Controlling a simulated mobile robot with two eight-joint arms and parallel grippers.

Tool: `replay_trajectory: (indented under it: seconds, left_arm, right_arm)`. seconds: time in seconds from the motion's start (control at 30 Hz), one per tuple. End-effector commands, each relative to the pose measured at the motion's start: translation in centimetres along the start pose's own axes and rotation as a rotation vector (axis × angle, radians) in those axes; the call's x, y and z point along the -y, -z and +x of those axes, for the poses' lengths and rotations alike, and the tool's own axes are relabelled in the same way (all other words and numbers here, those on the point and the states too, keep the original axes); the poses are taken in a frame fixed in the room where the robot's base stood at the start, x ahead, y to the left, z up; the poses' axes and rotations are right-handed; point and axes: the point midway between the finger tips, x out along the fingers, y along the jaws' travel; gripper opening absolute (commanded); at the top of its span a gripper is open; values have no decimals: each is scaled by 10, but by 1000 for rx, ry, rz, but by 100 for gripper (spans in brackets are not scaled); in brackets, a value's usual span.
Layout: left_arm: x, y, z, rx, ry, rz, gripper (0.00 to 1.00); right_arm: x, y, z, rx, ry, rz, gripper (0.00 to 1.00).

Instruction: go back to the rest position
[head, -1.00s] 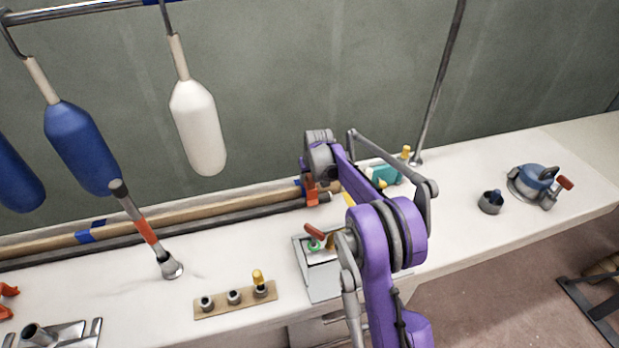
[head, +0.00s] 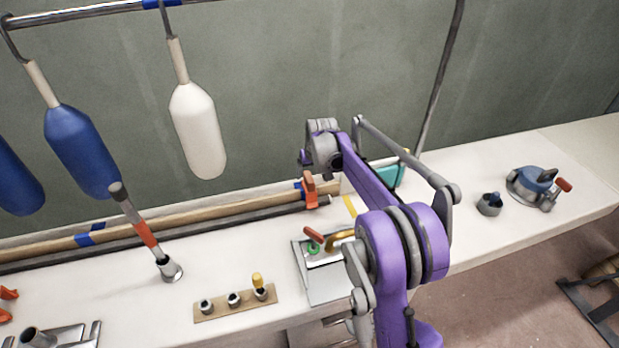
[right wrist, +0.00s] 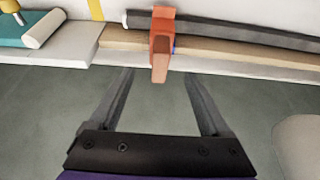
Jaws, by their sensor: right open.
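My right gripper (head: 304,158) is raised above the back of the bench, with my purple arm reaching in from the lower right. In the right wrist view its two fingers (right wrist: 158,88) are spread apart with nothing between them. An orange clamp (right wrist: 161,42) lies just beyond the fingertips in that view, apart from them. The same clamp (head: 310,188) sits on the long wooden pole in the head view, below the gripper. My left gripper is not in view.
The white bench (head: 215,243) carries a grey box (head: 325,285) with a red handle, a socket board (head: 235,304), an upright flare-like tube (head: 146,232) and a blue-topped winch (head: 530,180). Fenders (head: 198,130) hang at the left. A slanted pole (head: 440,85) stands behind my arm.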

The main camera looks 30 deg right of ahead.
Motion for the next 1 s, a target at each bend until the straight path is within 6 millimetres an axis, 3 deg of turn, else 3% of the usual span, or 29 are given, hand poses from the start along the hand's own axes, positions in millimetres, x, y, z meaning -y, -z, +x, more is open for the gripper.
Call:
replay_trajectory:
  seconds: [0.2, 0.5, 0.63, 0.77, 1.0]
  left_arm:
    - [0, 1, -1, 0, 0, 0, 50]
    - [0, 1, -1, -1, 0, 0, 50]
    - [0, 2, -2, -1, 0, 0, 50]
    - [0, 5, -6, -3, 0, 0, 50]
    - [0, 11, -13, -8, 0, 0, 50]
  right_arm:
    - [0, 0, -35, 0, 0, 0, 81]
    - [0, 0, -46, 0, 1, 0, 81]
    - [11, -10, -59, -3, 5, -10, 81]
    - [36, -39, -91, -10, 16, -34, 81]
    - [82, -131, -151, -30, 41, -95, 81]
